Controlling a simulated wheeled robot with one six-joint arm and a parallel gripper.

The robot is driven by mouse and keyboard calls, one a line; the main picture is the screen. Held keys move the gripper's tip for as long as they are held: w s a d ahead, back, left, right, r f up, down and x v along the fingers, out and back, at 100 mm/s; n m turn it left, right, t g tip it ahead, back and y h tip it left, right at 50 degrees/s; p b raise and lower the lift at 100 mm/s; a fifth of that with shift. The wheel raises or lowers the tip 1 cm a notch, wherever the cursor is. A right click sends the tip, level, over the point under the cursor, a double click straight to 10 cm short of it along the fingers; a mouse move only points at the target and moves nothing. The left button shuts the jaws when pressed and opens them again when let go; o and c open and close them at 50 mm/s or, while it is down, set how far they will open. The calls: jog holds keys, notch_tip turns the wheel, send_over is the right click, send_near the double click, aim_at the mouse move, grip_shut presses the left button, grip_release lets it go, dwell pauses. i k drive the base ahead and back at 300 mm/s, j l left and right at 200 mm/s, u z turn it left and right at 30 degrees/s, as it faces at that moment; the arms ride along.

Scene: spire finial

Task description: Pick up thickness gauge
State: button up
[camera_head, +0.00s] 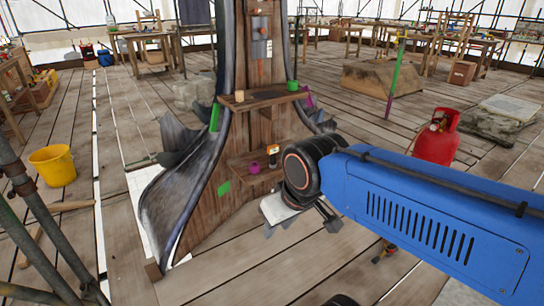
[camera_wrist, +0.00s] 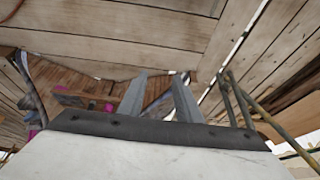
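A small upright device, dark with an orange part and a pale face (camera_head: 272,157), stands on the lower wooden shelf of the spire. It may be the thickness gauge, but it is too small to be sure. My gripper (camera_head: 300,225) is in front of the spire, below and to the right of that shelf in the head view, partly hidden by my wrist. In the wrist view my gripper (camera_wrist: 162,76) shows two grey fingers apart with nothing between them. I cannot make out the device in the wrist view.
A purple round object (camera_head: 254,168) sits beside the device. The upper shelf (camera_head: 262,99) holds a yellowish cup (camera_head: 239,96) and a green one (camera_head: 292,85). A red gas cylinder (camera_head: 437,137) stands right; a yellow bucket (camera_head: 52,166) stands left.

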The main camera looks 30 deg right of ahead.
aim_at(272, 150)
jog(key=i+l, duration=0.9)
jog(key=i+l+z, duration=0.05)
